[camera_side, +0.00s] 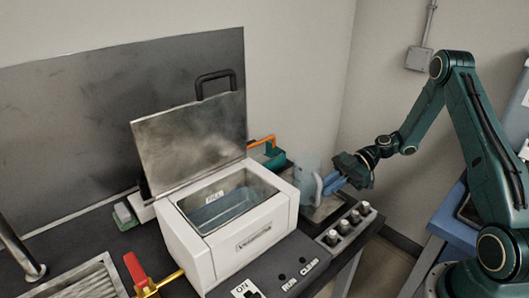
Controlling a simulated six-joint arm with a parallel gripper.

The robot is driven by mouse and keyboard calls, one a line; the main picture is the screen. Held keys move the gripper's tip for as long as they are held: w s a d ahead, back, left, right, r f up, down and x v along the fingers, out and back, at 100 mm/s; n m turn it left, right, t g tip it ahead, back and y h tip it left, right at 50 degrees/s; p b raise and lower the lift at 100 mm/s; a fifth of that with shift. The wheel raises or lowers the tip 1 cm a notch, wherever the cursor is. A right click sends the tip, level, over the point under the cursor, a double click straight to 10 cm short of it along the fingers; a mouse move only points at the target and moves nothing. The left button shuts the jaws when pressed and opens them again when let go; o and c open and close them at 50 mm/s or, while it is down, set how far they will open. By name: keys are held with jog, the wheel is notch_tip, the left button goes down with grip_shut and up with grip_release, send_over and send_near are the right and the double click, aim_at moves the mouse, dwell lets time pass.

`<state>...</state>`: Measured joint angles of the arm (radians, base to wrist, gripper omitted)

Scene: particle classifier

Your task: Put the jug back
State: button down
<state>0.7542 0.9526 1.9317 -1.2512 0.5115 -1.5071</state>
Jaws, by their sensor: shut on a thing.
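A pale, translucent blue-grey jug (306,174) stands or hangs just right of the white machine, at the back of the bench. My gripper (331,184), with blue fingers, reaches in from the right and is shut on the jug's handle side. The jug looks upright. Its base is partly hidden by the machine, and I cannot tell whether it touches the dark surface below.
The white classifier (243,242) has its metal lid (190,140) raised and an open basin. A row of several knobs (347,223) sits in front of the jug. A green thing with an orange handle (262,143) is behind. A red-handled valve (136,270) is front left.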

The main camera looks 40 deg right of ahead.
jog(key=shift+f, duration=0.8)
jog(key=c, duration=1.4)
grip_release()
jog(key=v, duration=1.2)
